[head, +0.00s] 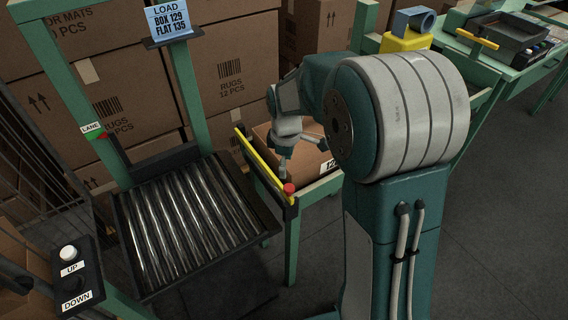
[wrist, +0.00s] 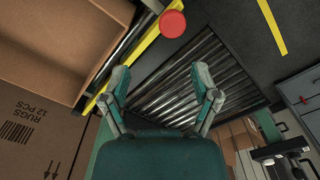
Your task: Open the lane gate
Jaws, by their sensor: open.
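The lane gate is a yellow bar (head: 258,160) across the end of the lane, in front of a cardboard box (head: 316,171). A red knob (head: 289,188) stands at its near end. My gripper (head: 301,152) is above the box, close behind the bar, and its fingers are spread. In the wrist view the open, empty fingers (wrist: 162,76) point toward the bar (wrist: 141,37) and the red knob (wrist: 173,24); the knob shows just beyond the fingertips. I cannot tell whether a finger touches the bar. My arm hides part of the lane.
A roller platform (head: 185,220) lies left of the gate in a green frame with a LANE tag (head: 91,128). An UP and DOWN button panel (head: 72,275) is at lower left. Stacked cartons (head: 222,75) stand behind. A bench with a dark tray (head: 508,35) is at upper right.

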